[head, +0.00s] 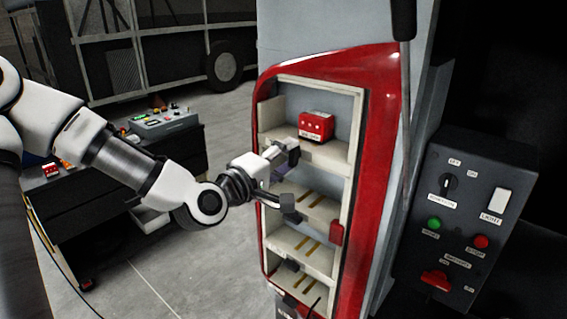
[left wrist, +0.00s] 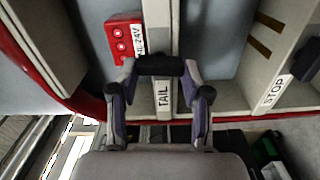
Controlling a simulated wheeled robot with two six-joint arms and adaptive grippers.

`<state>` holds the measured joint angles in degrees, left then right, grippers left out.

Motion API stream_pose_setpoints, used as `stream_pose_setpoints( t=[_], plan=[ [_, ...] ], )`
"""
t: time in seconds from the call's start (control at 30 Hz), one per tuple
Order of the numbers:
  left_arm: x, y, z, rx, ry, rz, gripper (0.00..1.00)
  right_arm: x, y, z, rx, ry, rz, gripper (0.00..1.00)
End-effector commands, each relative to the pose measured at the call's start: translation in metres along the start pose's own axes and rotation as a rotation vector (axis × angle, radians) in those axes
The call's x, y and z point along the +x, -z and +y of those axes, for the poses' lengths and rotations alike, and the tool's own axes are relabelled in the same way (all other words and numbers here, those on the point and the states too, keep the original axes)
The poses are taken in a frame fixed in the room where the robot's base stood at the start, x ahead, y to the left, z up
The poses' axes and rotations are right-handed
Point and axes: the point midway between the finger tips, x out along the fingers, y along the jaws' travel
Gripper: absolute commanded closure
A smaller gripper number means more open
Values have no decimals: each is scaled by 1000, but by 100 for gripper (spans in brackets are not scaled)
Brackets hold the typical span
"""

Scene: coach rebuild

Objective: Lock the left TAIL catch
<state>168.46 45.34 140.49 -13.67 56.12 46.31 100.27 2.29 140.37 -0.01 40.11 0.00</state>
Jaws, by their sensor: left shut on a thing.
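The TAIL catch (left wrist: 160,65) is a small black block on the pale shelf divider, above the TAIL label (left wrist: 163,100) in the left wrist view. My left gripper (left wrist: 160,82) has a finger on either side of it and is shut on it. In the head view my left gripper (head: 287,178) reaches the cabinet's front from the left, and its fingers mostly hide the catch. A red module (head: 316,127) sits in the top compartment; it also shows in the left wrist view (left wrist: 124,38) with a TAIL 24V label. My right gripper is not in view.
The red-framed cabinet (head: 378,110) has lower compartments with brass strips. A STOP label (left wrist: 272,88) and another black catch (left wrist: 306,60) lie beside. A red part (head: 337,232) is at the right edge. A control box (head: 465,225) stands right; a dark bench (head: 110,180) stands left.

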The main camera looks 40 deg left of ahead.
Motion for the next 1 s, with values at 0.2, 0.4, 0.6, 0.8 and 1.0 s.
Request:
stream_pose_setpoints(
  t=[0.2,0.4,0.6,0.8,1.0],
  plan=[
    [0,0,0,-86,-2,0,87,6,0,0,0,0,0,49],
    [0,0,1,-117,-4,0,87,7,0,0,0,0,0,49],
    [1,1,2,-121,-5,1,87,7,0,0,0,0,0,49],
    [1,1,2,-121,-6,2,45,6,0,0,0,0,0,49],
    [0,1,1,-121,-4,1,27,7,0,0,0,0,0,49]
  ],
)
